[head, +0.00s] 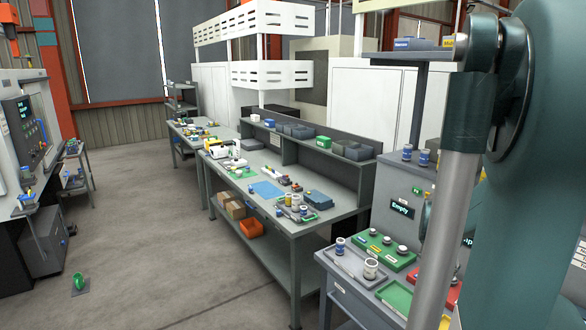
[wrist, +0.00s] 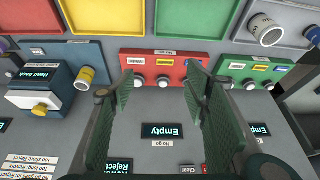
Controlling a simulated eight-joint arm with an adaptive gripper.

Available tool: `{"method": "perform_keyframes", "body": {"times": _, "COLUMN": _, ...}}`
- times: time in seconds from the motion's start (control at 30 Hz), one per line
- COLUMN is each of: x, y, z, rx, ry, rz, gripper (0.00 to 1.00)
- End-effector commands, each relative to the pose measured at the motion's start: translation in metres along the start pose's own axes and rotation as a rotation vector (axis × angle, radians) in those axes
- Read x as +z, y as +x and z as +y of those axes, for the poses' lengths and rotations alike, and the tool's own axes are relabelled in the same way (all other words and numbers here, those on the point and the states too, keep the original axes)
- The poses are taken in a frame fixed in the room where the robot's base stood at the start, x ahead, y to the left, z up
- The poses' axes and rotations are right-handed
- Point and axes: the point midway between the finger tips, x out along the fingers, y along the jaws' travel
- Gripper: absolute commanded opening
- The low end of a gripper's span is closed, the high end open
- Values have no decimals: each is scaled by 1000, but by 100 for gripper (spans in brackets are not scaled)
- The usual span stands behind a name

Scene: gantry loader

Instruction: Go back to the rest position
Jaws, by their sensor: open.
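My gripper (wrist: 160,95) shows in the wrist view with its two green fingers wide apart and nothing between them. It is above a grey panel with an "Empty" display (wrist: 162,131). Beyond the fingertips is a red tray (wrist: 183,56) with several round white-topped parts along its near edge.
In the head view, a grey workbench (head: 335,209) with trays and parts stands in the middle. A station with a green tray (head: 385,251) and a red tray (head: 440,290) is close at the lower right. The floor (head: 170,235) at left is mostly clear.

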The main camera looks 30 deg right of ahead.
Motion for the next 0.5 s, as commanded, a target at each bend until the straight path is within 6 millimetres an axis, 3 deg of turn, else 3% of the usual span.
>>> {"method": "perform_keyframes", "body": {"times": 0.2, "x": 53, "y": -43, "z": -51, "rx": -70, "ry": -142, "rz": 8, "gripper": 46}}
{"method": "perform_keyframes", "body": {"times": 0.5, "x": 129, "y": -97, "z": -103, "rx": -165, "ry": -330, "rz": 22, "gripper": 46}}
